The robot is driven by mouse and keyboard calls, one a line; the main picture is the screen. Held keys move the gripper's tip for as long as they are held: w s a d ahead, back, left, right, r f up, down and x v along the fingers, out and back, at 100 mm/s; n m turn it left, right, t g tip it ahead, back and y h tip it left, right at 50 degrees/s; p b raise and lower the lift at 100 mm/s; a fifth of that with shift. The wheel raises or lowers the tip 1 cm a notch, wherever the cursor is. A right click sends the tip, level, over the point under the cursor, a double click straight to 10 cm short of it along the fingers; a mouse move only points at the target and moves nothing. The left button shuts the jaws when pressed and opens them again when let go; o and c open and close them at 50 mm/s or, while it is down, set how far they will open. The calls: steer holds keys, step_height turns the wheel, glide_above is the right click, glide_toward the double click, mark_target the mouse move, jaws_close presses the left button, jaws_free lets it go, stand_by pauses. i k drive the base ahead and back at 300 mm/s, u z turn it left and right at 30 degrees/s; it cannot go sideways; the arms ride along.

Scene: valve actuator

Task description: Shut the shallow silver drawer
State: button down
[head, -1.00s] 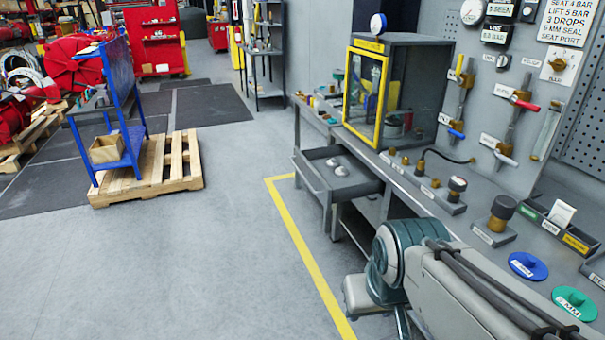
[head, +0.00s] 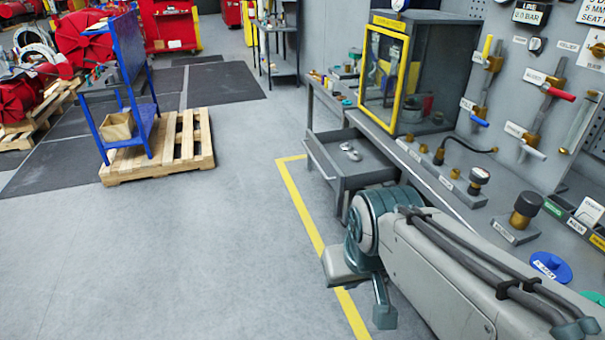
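The shallow silver drawer (head: 325,173) is grey and stands pulled out from under the left part of the workbench. Two small pale metal pieces (head: 350,152) lie inside it. My arm reaches in from the lower right, its rounded joint in front of the bench and to the near right of the drawer. My gripper cannot be made out; a teal link of mine hangs at the arm's end, apart from the drawer.
The workbench (head: 455,200) carries a yellow-framed glass cabinet (head: 384,75), fittings and a blue disc (head: 551,266). A yellow floor line (head: 305,220) runs beside the drawer. A wooden pallet (head: 185,150) with a blue stand (head: 128,85) is at left. Open floor lies between.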

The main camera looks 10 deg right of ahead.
mark_target(334, 164)
steer(key=u, duration=0.1)
steer(key=i, duration=1.05)
steer(key=z, duration=0.45)
